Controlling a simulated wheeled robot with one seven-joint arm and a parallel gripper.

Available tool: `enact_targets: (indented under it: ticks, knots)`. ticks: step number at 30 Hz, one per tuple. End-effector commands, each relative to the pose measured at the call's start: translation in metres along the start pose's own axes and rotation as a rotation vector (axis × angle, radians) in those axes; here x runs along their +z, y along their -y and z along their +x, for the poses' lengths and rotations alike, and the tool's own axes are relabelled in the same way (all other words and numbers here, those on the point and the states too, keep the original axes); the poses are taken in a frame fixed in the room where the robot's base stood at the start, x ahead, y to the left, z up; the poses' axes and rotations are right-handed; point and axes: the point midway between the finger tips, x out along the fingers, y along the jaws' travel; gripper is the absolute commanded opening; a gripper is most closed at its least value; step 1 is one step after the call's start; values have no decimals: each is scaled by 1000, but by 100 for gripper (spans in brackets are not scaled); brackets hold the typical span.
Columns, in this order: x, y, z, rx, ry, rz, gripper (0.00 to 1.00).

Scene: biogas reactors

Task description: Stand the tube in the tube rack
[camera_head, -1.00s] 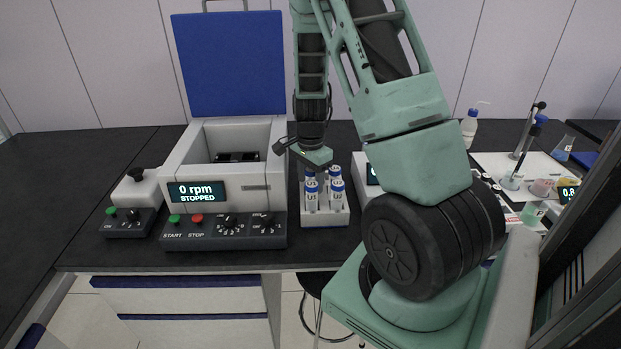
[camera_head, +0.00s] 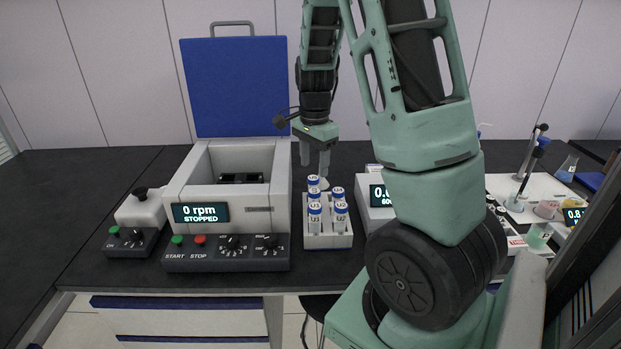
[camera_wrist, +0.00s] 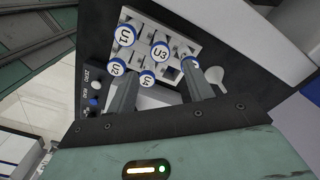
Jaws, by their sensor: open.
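The white tube rack (camera_head: 328,241) stands on the dark bench right of the centrifuge. Several clear tubes with blue caps stand upright in it, among them U1 (camera_head: 315,215), U2 (camera_head: 341,217), U3 and U4. A further capped tube (camera_head: 313,181) shows at the back; its label is hard to read. I cannot tell which tube the task means. My gripper (camera_head: 314,168) is open and empty, pointing down above the rear of the rack. In the wrist view its fingers (camera_wrist: 160,75) overlap the rack, and the right fingertip covers part of the fifth cap (camera_wrist: 190,63).
The centrifuge (camera_head: 230,170) stands left with its blue lid raised; its display reads 0 rpm, stopped. A white device with a display (camera_head: 376,205) is close right of the rack. A pale rounded object (camera_wrist: 215,76) lies just beyond the rack. Glassware stands far right.

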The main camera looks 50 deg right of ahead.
Motion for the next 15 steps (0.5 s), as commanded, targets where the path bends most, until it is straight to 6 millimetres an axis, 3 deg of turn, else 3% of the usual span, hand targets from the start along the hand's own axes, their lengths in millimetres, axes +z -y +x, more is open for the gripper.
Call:
enact_targets:
  ticks: [5, 8, 11, 13, 15]
  knots:
    - [2, 0, -4, 0, 0, -6, 52]
    - [24, 2, -6, -4, 14, -90, 52]
    - [82, 2, -11, -14, 43, -323, 52]
    - [140, -8, -16, -25, 68, -575, 52]
    - [203, -31, -22, -37, 89, -874, 52]
